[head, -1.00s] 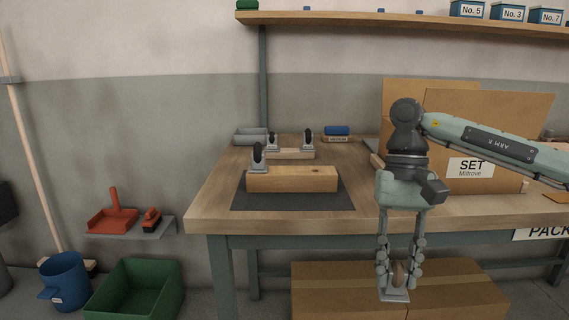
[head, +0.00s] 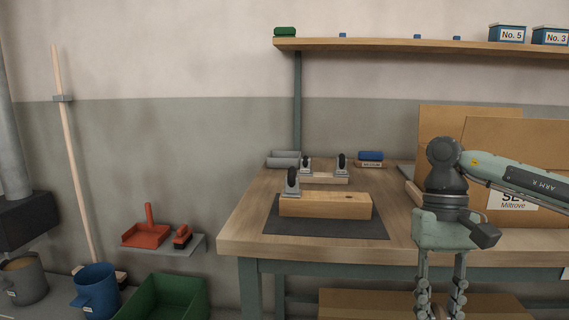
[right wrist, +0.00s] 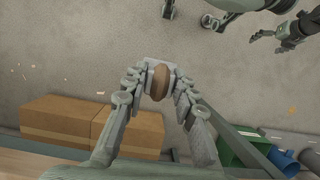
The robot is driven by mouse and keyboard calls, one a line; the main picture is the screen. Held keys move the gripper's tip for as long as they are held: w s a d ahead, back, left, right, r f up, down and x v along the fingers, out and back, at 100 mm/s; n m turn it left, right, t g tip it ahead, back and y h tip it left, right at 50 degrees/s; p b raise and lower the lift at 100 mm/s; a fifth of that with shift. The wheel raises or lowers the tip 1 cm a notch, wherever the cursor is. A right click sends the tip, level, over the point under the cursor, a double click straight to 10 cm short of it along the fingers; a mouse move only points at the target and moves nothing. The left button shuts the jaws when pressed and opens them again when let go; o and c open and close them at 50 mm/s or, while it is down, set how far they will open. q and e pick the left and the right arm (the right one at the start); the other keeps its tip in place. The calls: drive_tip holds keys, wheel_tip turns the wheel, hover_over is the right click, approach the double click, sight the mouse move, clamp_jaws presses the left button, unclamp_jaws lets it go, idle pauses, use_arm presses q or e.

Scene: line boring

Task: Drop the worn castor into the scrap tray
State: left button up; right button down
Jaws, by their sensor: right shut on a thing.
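My right gripper (head: 441,308) hangs in front of the bench, its fingertips at the lower edge of the head view. In the right wrist view it is shut on a castor (right wrist: 159,82) with a brown wheel and a grey plate, held above the floor. Which container is the scrap tray is not marked. A green open bin (head: 165,300) stands on the floor at lower left, and shows at the right of the wrist view (right wrist: 240,150).
The bench (head: 245,228) carries a dark mat (head: 300,224) with a wooden block (head: 325,206); one castor stands on it and two more behind. Cartons (head: 535,135) stand at right; another (head: 385,303) is under the bench. A blue bucket (head: 97,290) stands beside the green bin.

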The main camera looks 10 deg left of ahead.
drive_tip(key=shift+f, duration=0.1)
wheel_tip(320, 180, down, 10)
drive_tip(key=shift+r, duration=0.25)
